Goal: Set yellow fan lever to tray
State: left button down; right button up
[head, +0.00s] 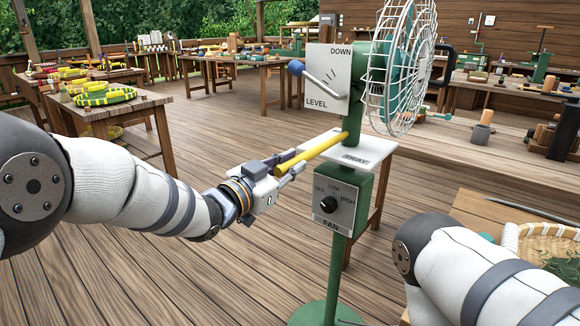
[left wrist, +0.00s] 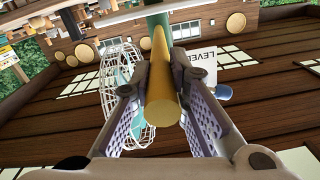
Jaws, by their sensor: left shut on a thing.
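The yellow fan lever (head: 318,149) is a rod that sticks out from the fan's green post toward my left arm, just above a white plate marked TRAY (head: 379,149). My left gripper (head: 287,173) is shut on the lever's free end. In the left wrist view, the rod (left wrist: 161,90) lies between the two finger pads of the left gripper (left wrist: 160,105). The fan head (head: 405,65) has a white wire cage and faces right. My right arm shows at the lower right, but its gripper is out of view.
A panel marked DOWN and LEVEL (head: 339,96), with a blue-tipped lever, sits above the rod. A FAN knob panel (head: 343,208) is below the plate. A woven basket (head: 545,238) is at right. Open floor lies between.

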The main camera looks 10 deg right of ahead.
pick_arm(q)
jog(key=shift+s+d+r, duration=0.1)
jog(key=shift+d, duration=0.05)
jog(key=c, duration=1.6)
grip_release()
jog(key=shift+o, duration=0.3)
jog(key=shift+r, duration=0.1)
jog(key=shift+s+a, duration=0.15)
jog(key=shift+a, duration=0.1)
jog(key=v, duration=1.1)
jog(key=shift+s+a, duration=0.2)
jog(key=shift+s, duration=0.05)
jog(key=shift+f, duration=0.25)
